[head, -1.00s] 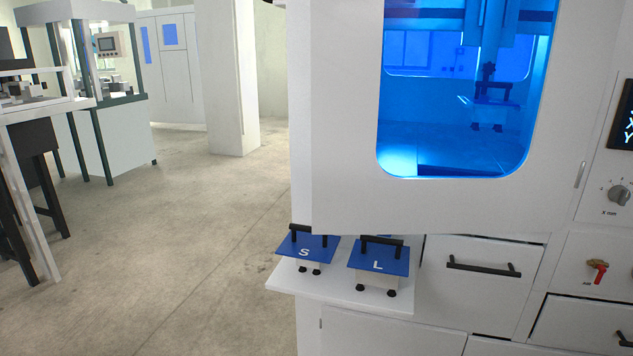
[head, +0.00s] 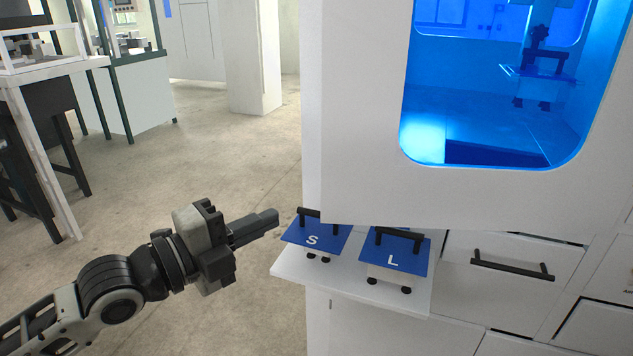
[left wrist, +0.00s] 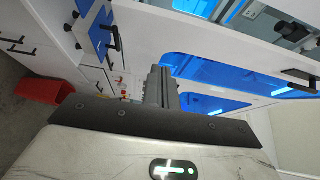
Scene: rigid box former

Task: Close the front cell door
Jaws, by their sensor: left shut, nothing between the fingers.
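The front cell door (head: 365,165) is a large white panel with a round-cornered window lit blue, at the upper right of the head view. I cannot tell from this angle whether it is fully shut. White panels with blue windows (left wrist: 235,72) also show in the left wrist view, tilted. My left gripper (head: 276,216) is shut and empty. It points right, in front of the shelf and left of the door's lower left corner, with no visible contact. Its fingers also show in the left wrist view (left wrist: 160,80). My right gripper is out of view.
Two blue plates with black handles, marked S (head: 312,240) and L (head: 393,262), stand on a white shelf (head: 345,287) below the door. A drawer with a black handle (head: 512,266) is at right. A red bin (left wrist: 45,88) is on the floor. Open floor lies left.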

